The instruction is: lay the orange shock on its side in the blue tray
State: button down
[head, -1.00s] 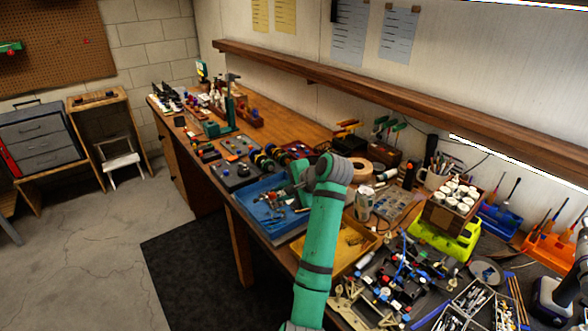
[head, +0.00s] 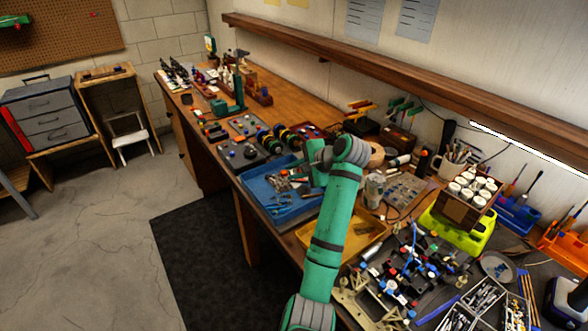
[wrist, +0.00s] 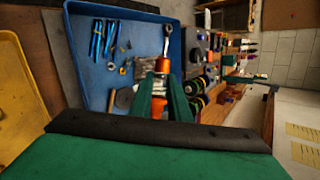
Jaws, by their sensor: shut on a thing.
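The blue tray (head: 250,187) lies on the bench near its front edge, left of my arm. It also fills much of the upper left of the wrist view (wrist: 83,20). My gripper (wrist: 163,90) is shut on the orange shock (wrist: 162,66), whose metal rod end points toward the tray's far rim in the wrist view. The fingers hide part of the shock's body. In the head view my gripper (head: 308,172) is over the tray's right part, and the shock is too small to make out clearly. I cannot tell whether the shock touches the tray floor.
Blue-handled tools (wrist: 97,40) and small metal parts lie in the tray. A yellow tray (head: 358,236) stands beside it, toward the right. Black shocks with yellow rings (head: 268,141) sit behind the tray. A clear cup (head: 374,190) stands right of my wrist.

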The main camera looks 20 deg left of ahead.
jog(key=shift+f, duration=3)
jog(key=c, duration=1.6)
grip_release()
jog(key=shift+v, duration=5.45)
jog(key=shift+s+a+f, duration=0.1)
jog(key=shift+s, duration=0.1)
